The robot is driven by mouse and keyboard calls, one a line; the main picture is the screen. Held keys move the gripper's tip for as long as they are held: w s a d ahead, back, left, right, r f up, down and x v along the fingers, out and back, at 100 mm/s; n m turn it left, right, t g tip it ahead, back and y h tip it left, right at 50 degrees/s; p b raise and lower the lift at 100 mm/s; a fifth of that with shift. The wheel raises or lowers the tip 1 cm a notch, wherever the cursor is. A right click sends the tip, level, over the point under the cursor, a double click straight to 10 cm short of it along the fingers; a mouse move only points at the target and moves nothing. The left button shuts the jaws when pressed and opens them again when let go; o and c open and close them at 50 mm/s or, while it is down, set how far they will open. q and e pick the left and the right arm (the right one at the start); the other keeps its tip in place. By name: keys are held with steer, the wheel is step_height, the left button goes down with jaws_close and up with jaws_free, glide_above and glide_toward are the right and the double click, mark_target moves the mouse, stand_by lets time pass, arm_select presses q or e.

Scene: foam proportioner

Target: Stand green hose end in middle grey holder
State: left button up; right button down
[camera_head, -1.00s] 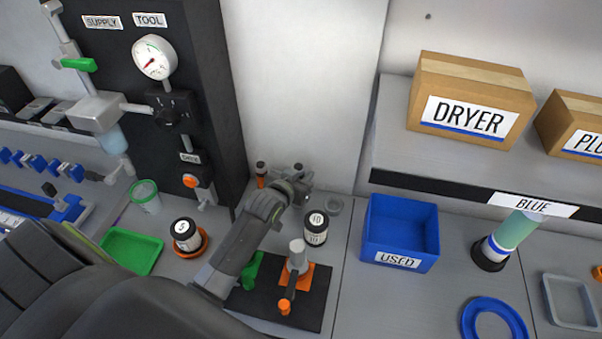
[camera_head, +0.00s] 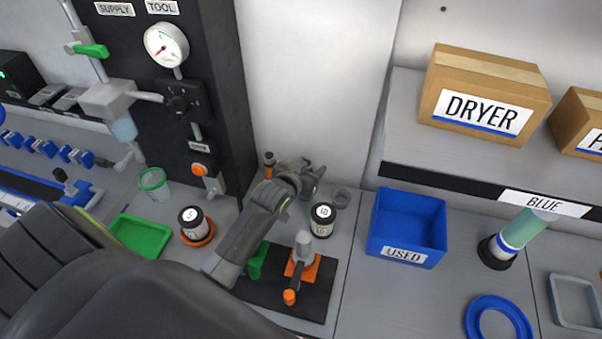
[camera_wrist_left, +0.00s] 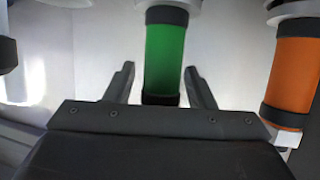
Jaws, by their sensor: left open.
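In the left wrist view, a green hose end (camera_wrist_left: 165,55) with black bands lies between the fingers of my left gripper (camera_wrist_left: 160,80). The fingers are open, with a gap to the green on both sides. Its far end meets a pale round part at the top of the picture. In the head view my left gripper (camera_head: 314,170) is near the back wall and hides the green hose end. My right gripper is out of view.
An orange hose end (camera_wrist_left: 293,75) stands close beside the green one, also in the head view (camera_head: 269,166). A black-lidded jar (camera_head: 322,221) is in front of the gripper. A blue bin (camera_head: 405,252) is to the right. The black gauge panel (camera_head: 222,100) rises on the left.

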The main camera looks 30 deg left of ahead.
arm_select(q)
steer(key=shift+s+r, duration=0.15)
steer(key=shift+s, duration=0.3)
steer(key=b+v, duration=0.1)
steer(key=v, duration=1)
steer(key=shift+b, duration=0.3)
steer(key=shift+r, duration=0.2)
